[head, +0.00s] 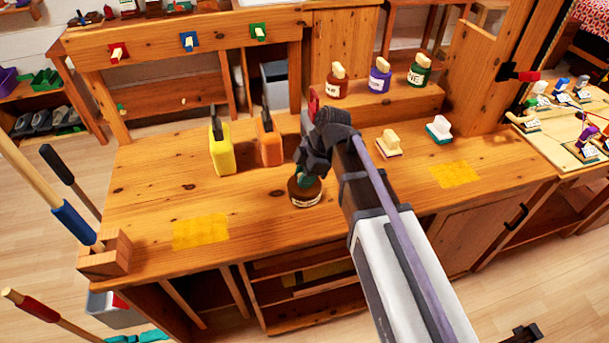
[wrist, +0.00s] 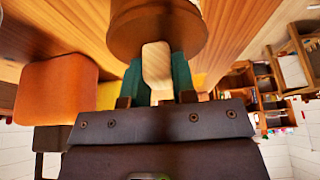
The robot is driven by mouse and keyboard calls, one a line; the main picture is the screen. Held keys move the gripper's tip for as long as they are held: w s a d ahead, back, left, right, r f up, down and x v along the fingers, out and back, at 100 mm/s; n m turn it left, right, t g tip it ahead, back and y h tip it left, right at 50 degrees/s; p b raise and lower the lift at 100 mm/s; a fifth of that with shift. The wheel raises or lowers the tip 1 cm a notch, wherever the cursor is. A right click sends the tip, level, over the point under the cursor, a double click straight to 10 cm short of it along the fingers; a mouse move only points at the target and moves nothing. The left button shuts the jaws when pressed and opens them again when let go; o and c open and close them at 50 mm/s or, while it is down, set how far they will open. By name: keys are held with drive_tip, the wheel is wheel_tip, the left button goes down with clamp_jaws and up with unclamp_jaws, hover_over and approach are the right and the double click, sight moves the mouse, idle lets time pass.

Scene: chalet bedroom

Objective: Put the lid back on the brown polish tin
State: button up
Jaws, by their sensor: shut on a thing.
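The brown polish tin (head: 305,201) is round with a pale label. It stands on the bench top near the front, directly below my gripper (head: 307,181). In the wrist view, my gripper (wrist: 157,82) has its two teal fingers shut on a pale wooden knob (wrist: 157,62). The knob lies against a round brown body (wrist: 157,25), whose far part is cut off by the frame. I cannot make out a seam or gap between lid and tin, so I cannot tell whether the lid is seated. My gripper and arm hide part of the tin's top.
A yellow can (head: 221,152) and an orange can (head: 268,146) stand behind and left. Two knobbed blocks (head: 389,143) (head: 439,129) lie right, beyond my arm. Several knobbed bottles (head: 379,77) stand on a raised shelf. The front left holds a yellow patch (head: 200,231) and clear bench.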

idle(0.3)
drive_tip(key=o, duration=1.5)
drive_tip(key=shift+c, duration=0.2)
wheel_tip(320, 180, up, 7)
drive_tip(key=p, duration=0.7)
drive_tip(key=shift+c, duration=0.4)
clamp_jaws()
drive_tip(key=shift+f, duration=0.2)
idle(0.3)
